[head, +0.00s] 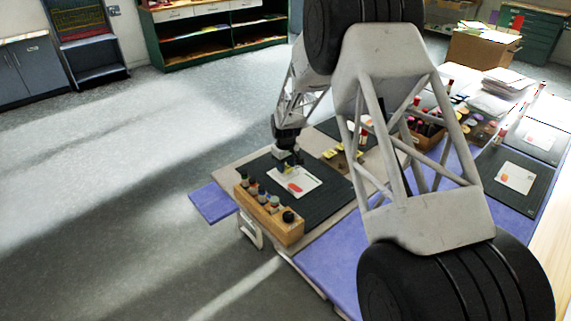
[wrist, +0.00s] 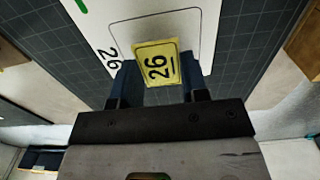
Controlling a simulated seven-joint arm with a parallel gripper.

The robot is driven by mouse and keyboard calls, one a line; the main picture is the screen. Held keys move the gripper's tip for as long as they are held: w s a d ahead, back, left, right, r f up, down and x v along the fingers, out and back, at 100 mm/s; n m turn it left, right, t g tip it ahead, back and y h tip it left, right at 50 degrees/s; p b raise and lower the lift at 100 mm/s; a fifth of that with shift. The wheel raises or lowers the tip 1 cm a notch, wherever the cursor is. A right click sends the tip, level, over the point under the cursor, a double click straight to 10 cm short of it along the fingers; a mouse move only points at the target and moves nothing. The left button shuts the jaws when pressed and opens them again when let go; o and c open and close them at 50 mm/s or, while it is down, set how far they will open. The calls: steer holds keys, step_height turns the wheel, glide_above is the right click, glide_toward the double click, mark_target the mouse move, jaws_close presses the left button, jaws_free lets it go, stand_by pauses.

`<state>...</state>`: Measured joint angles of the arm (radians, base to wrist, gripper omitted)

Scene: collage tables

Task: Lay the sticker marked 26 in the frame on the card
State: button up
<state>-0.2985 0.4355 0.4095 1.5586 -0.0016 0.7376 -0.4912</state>
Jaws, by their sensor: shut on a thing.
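My gripper (wrist: 156,82) is shut on the yellow sticker (wrist: 155,62), whose printed 26 faces the wrist camera. The sticker also shows as a small yellow patch under my gripper in the head view (head: 287,170). The white card (head: 308,178) lies on a dark mat. In the wrist view, the card's outlined frame (wrist: 190,18) has a 26 printed beside its left edge. The sticker overlaps the lower middle of this frame in that view and hides part of it. I cannot tell whether the sticker touches the card.
A red-orange shape (head: 295,187) is on the card. A wooden rack (head: 270,216) of several bottles stands at the mat's front left edge. Yellow pieces (head: 340,158) lie to the right. The dark gridded mat (head: 322,205) is clear around the card.

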steer(key=shift+f, duration=0.85)
stand_by(1.3)
stand_by(0.7)
steer(key=o, duration=0.8)
steer(key=shift+r, duration=0.15)
steer(key=shift+r, duration=3.35)
